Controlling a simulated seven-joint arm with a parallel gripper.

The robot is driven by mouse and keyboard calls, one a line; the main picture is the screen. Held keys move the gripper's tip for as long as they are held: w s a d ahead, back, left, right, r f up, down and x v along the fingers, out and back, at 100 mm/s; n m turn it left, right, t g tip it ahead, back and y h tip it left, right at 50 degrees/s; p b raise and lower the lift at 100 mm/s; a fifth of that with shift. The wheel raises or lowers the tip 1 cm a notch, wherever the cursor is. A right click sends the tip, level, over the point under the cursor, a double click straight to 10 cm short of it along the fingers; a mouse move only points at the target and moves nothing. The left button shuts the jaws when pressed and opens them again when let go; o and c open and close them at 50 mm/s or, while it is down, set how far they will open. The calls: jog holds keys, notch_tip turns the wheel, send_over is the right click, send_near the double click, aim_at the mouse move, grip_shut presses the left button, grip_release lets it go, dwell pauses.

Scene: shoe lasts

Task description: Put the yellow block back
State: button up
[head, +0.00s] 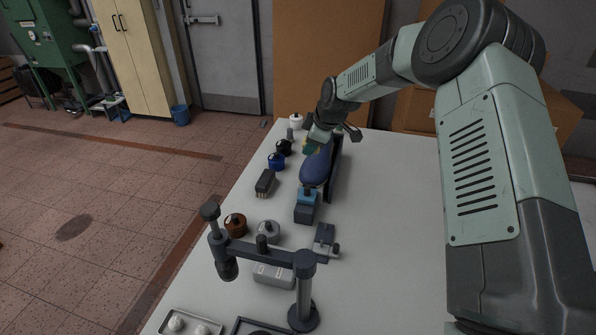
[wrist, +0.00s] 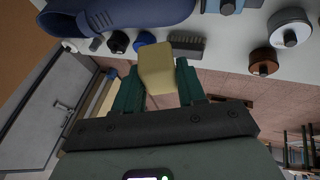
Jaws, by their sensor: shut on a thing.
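My gripper (wrist: 158,80) is shut on a yellow block (wrist: 156,66), which sits between its two green fingers in the wrist view. In the head view my gripper (head: 311,147) is at the far part of the table, over or beside the far end of a blue shoe last (head: 315,169); only a little yellow shows there. The blue last also shows at the top of the wrist view (wrist: 130,12). The block appears apart from the last in the wrist view, but its height above the table is hard to tell.
A white table (head: 388,215) holds a brush (head: 265,183), blue (head: 276,161), black and brown (head: 235,224) lidded pots, and a light blue clamp block (head: 307,203). A dark post with an arm (head: 303,285) stands at the near edge. The table's right side is clear.

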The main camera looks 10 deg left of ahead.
jog(key=s+a+f+m+h, duration=0.1)
jog(key=s+a+f+m, duration=0.35)
jog(key=a, duration=0.35)
jog(key=s+a+f+m, duration=0.4)
jog(key=a+m, duration=0.1)
jog(key=a, duration=0.2)
send_over(253, 208)
jog(key=s+d, duration=0.1)
jog(key=shift+g, duration=0.4)
notch_tip(253, 208, down, 6)
jog(key=shift+r, duration=0.15)
jog(key=shift+f, duration=2.25)
jog(key=shift+f, duration=0.1)
jog(key=o, duration=1.1)
jog(key=shift+r, duration=0.3)
jog(key=v, duration=1.1)
jog(key=shift+d+r, duration=0.1)
jog(key=shift+r, duration=0.2)
